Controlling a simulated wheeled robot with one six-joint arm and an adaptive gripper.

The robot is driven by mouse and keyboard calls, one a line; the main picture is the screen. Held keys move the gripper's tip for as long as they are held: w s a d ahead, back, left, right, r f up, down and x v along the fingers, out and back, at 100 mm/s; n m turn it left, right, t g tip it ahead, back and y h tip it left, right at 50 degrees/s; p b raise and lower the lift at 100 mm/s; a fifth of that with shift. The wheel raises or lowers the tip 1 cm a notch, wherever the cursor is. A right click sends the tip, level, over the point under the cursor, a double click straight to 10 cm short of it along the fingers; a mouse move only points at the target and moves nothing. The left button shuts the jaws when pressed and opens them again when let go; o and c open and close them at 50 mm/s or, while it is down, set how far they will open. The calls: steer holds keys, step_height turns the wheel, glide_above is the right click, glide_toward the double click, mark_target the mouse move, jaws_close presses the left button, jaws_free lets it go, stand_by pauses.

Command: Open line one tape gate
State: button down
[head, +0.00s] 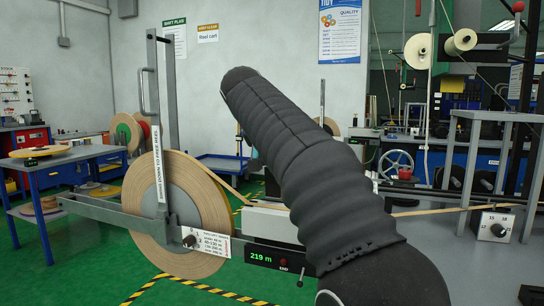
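The gate of the near tape line looks like a tall grey upright bar (169,92) with a loop handle (146,92) on its left side. A white label strip (159,172) on it ends in words like "down to free reels". The bar stands upright in front of a large tan tape reel (205,215). My arm, in a black ribbed sleeve, crosses the middle of the view, right of the bar and apart from it in the picture. I cannot make out my gripper; the arm hides much behind it.
A grey rail (110,212) crosses the reel's front, with a dial and a box reading 219 m (270,258). A tape runs right to a dial box (492,226). A blue table (65,158) stands left. Green floor shows at lower left.

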steer(key=shift+d+f, duration=0.1)
steer(key=shift+f, duration=0.25)
steer(key=c, duration=0.6)
jaws_free()
steer(key=shift+w+d, duration=0.1)
steer(key=shift+w, duration=0.05)
steer(key=shift+s+a+r, duration=0.2)
steer(key=shift+s+r, duration=0.05)
steer(key=shift+r, duration=0.15)
steer(key=v, duration=1.1)
steer(key=shift+s+r, duration=0.1)
steer(key=shift+r, duration=0.05)
steer(key=shift+s+a, duration=0.1)
